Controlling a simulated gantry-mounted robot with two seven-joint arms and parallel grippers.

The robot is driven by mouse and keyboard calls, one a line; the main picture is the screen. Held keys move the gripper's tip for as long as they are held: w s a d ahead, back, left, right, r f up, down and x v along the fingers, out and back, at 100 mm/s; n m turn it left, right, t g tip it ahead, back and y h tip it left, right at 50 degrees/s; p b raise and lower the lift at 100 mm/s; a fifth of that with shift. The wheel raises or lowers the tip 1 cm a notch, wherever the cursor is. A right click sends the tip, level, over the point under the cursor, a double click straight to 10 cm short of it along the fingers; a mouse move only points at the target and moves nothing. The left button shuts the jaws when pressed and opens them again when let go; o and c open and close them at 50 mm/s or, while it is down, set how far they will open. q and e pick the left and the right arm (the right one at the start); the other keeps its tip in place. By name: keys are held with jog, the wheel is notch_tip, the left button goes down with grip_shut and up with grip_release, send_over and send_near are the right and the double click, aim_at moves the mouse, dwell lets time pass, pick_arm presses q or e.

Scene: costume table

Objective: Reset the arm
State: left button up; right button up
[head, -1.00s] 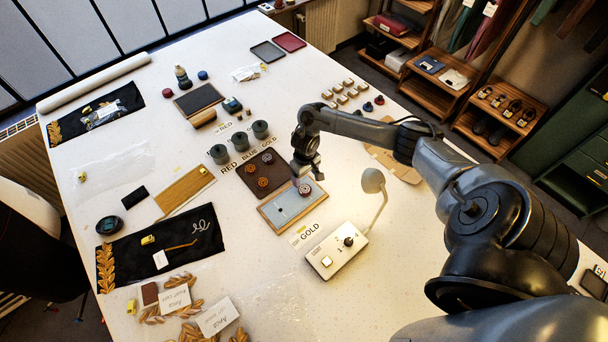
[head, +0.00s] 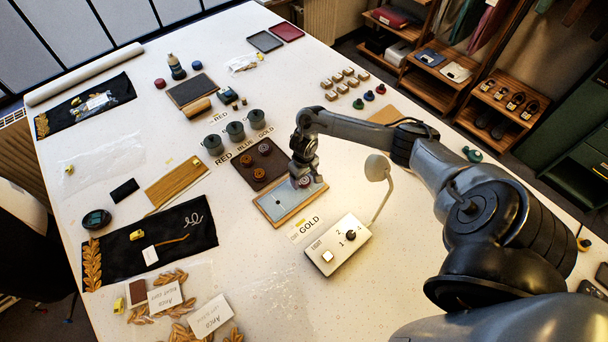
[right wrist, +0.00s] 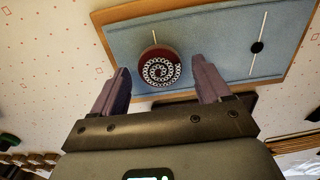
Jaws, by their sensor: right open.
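My right gripper (head: 302,177) is over the upper right part of a blue-topped, wood-edged board (head: 280,207). In the right wrist view its two fingers (right wrist: 163,78) are apart. A dark red round piece with a white ringed pattern (right wrist: 158,68) rests on the blue board (right wrist: 215,50), in line with the gap between the fingers. It looks free of both fingers; how far below the tips it lies I cannot tell. In the head view the gripper partly hides this piece. My left gripper is not in view.
A brown mat (head: 244,173) with several round pieces lies just left of the board. A switch box (head: 338,244) and a lamp-like stalk (head: 378,168) stand close at the right. Three grey-green cups (head: 235,131) stand behind. Cards and gold leaves lie at the front left.

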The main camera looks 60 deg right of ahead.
jog(key=shift+f, duration=0.35)
jog(key=c, duration=1.4)
jog(key=shift+r, duration=0.2)
jog(key=shift+r+p, duration=0.5)
jog(key=shift+p, duration=0.25)
notch_tip(320, 180, up, 3)
jog(key=p, duration=0.4)
jog(key=shift+r, duration=0.1)
jog(key=shift+r+p, duration=0.3)
jog(key=shift+p, duration=0.1)
